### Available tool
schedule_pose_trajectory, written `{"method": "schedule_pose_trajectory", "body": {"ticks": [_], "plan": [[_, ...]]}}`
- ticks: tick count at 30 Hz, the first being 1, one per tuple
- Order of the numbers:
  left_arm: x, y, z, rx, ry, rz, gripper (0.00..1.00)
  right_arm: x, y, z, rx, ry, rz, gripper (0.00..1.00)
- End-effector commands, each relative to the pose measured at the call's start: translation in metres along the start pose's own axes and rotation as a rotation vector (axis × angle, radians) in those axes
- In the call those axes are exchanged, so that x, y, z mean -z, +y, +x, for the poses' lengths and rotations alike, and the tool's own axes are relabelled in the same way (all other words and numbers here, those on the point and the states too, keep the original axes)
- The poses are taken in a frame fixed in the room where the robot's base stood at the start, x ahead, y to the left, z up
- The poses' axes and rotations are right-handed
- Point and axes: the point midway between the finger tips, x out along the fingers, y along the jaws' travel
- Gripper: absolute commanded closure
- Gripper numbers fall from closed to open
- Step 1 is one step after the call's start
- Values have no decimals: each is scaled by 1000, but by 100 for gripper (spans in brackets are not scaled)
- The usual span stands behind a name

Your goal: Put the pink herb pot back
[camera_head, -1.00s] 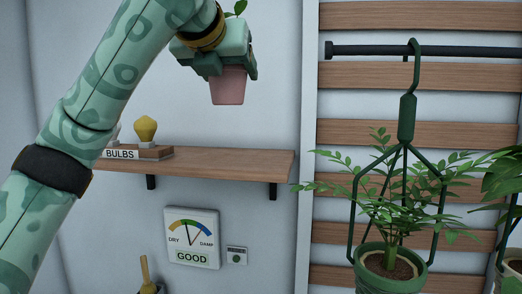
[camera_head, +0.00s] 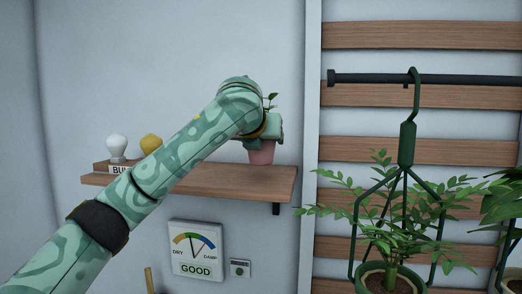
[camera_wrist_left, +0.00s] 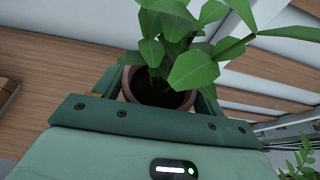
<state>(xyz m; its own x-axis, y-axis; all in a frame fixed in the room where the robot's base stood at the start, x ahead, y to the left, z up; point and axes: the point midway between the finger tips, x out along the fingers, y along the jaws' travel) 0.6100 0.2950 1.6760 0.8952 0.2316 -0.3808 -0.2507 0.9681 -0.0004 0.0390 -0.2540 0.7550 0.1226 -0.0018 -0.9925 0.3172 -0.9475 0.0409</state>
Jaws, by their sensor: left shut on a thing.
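The pink herb pot (camera_head: 261,154) is upright over the right part of the wooden wall shelf (camera_head: 225,185) in the head view. Its base appears at or just above the board; I cannot tell whether it touches. My left gripper (camera_head: 268,135) is shut on the pot from behind its arm, near the rim. In the left wrist view the pot's rim (camera_wrist_left: 188,100), dark soil and green leaves (camera_wrist_left: 195,62) show between the fingers. My right gripper is not in view.
Two bulbs, one white (camera_head: 117,146) and one yellow (camera_head: 151,143), stand on a labelled block at the shelf's left. Below hangs a damp gauge (camera_head: 196,250). A hanging plant (camera_head: 390,210) is to the right, before a slatted panel.

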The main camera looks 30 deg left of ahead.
Motion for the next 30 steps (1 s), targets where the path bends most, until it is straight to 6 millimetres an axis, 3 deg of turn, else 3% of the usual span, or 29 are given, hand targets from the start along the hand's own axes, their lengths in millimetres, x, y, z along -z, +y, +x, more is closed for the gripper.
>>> {"method": "schedule_pose_trajectory", "body": {"ticks": [6,15,16,18,28,30], "plan": [[28,1,13,-1,2,1,55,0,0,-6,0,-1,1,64],[31,0,14,0,1,1,55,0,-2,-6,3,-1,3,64],[31,0,14,0,2,1,27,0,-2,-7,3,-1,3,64],[31,0,14,0,2,1,8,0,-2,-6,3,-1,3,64],[29,0,13,0,1,0,8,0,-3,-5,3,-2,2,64],[29,0,6,2,0,1,8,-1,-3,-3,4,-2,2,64]]}}
